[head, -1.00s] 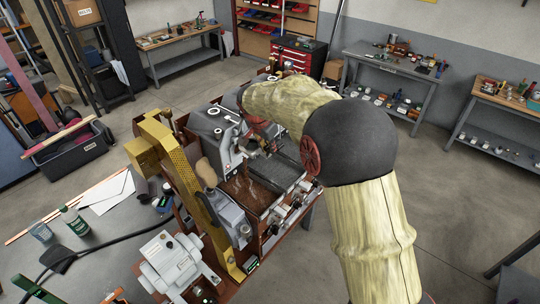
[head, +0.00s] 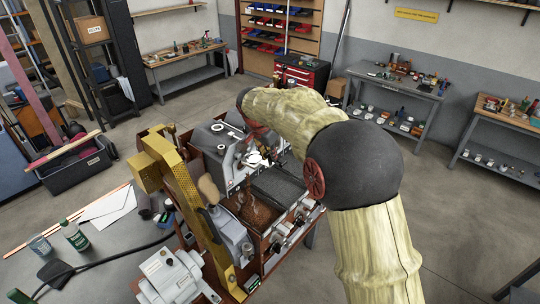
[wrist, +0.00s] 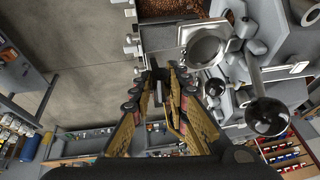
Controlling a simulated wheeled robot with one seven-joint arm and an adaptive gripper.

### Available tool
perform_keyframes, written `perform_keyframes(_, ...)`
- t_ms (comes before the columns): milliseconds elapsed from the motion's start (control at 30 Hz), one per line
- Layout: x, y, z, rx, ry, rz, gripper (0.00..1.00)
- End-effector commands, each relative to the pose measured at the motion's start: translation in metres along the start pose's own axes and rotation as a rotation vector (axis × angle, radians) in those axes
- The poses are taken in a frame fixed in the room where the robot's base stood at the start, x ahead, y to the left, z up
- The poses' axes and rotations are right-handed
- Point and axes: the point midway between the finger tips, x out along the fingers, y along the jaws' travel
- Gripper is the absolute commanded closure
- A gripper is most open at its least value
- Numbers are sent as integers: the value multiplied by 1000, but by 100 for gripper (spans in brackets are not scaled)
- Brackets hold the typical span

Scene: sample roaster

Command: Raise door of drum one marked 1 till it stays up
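The sample roaster (head: 262,205) stands on the bench in the head view, with a tray of brown beans at its front. In the wrist view a round grey metal ring, perhaps a drum opening or door (wrist: 205,45), lies to the right of my fingertips. A lever with a black ball knob (wrist: 267,116) is further right. No mark "1" is legible, so I cannot tell which part is the door of drum one. My gripper (wrist: 164,74) has its yellow fingers apart, with a narrow gap at the tips near small metal fittings. I see no clear grip. My forearm hides part of the roaster in the head view.
A yellow slanted housing (head: 178,168) rises left of the roaster. A grey motor (head: 172,276) sits at the front. A green bottle (head: 74,236) and a glass (head: 40,245) stand on the left table. Open floor lies right of the roaster.

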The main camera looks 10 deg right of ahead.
Motion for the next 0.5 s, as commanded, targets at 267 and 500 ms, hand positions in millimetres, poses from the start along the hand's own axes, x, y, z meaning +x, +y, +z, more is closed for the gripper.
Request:
perform_keyframes(267,-2,-1,-1,0,2,-4,68)
perform_keyframes(500,0,0,0,0,1,-2,67)
